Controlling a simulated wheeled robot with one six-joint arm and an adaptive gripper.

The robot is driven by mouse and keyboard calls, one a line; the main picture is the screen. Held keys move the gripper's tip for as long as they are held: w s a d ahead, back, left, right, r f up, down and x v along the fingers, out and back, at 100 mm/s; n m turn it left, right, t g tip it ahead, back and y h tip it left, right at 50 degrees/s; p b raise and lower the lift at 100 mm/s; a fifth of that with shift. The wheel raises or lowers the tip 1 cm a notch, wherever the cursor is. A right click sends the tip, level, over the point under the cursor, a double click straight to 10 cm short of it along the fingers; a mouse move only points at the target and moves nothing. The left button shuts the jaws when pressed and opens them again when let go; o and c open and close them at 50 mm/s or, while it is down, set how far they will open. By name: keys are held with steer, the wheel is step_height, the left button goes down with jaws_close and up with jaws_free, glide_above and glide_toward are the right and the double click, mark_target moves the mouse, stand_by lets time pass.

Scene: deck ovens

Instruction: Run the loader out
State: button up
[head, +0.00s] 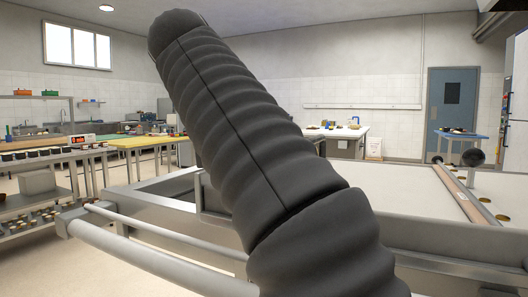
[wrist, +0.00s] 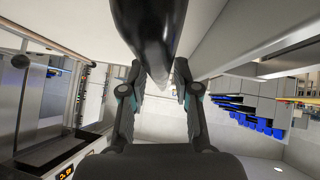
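The loader (head: 400,190) is a pale flat bed in a grey metal frame, across the middle and right of the head view. A round metal bar (head: 150,262) runs along its near left side. My dark sleeved arm covers the centre of that view and hides my gripper and part of the frame. In the wrist view my gripper (wrist: 159,66) has its two fingers apart. A smooth black rounded thing (wrist: 148,22) comes down from the top between the fingertips. I cannot tell what it is or whether the fingers touch it.
A dark ball (head: 473,157) stands by the loader's far right side. Yellow-topped tables (head: 135,142) and a rack of dark tins (head: 50,155) are at the left. A white table (head: 345,133) and a blue-grey door (head: 452,110) are at the back. Open floor lies at the lower left.

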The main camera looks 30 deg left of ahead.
steer(key=shift+o, duration=0.7)
steer(key=shift+s+r, duration=0.1)
steer(key=shift+s+a+r, duration=0.15)
steer(key=shift+s+r, duration=0.15)
steer(key=shift+s, duration=0.1)
steer(key=s+a, duration=0.1)
steer(key=s, duration=1)
steer(key=shift+s+a, duration=0.4)
